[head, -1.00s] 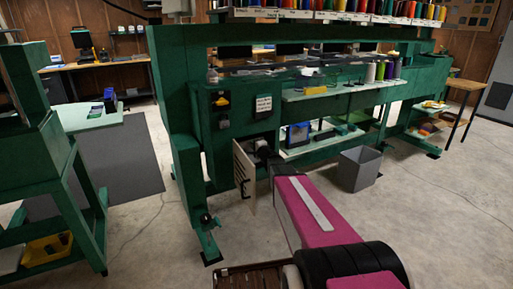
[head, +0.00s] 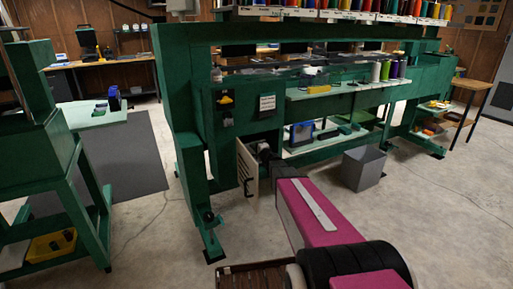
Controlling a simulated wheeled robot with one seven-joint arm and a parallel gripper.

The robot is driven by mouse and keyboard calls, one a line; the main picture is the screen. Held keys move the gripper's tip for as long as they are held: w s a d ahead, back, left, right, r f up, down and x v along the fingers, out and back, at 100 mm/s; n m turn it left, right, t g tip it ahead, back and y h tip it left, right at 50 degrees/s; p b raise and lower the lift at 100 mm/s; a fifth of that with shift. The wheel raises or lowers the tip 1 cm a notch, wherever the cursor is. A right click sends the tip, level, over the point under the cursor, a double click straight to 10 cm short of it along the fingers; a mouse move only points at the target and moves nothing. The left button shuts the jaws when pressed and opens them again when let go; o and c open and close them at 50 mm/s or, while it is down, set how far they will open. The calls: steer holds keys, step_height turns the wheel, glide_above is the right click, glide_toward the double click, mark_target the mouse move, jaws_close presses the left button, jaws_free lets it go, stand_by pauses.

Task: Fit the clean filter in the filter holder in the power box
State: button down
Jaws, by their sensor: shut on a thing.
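The power box (head: 262,143) is the low opening in the green machine frame, left of the middle of the view. Its pale door (head: 247,172) stands open to the left. My magenta arm reaches forward to this opening. My gripper (head: 265,157) is at the far end, dark and small, at the mouth of the box and mostly hidden by my own arm. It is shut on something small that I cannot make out. A small grey-white shape shows in the dark opening. I cannot tell the clean filter or the filter holder apart there.
A grey bin (head: 363,168) stands on the floor right of my arm. A green machine foot (head: 212,240) sticks out left of the door. A green stand (head: 60,190) is at the left. Shelves (head: 325,143) with small things are right of the box. The floor at the right is clear.

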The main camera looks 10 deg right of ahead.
steer(key=shift+f, duration=0.25)
stand_by(0.4)
steer(key=c, duration=1.1)
jaws_free()
steer(key=shift+o, duration=0.2)
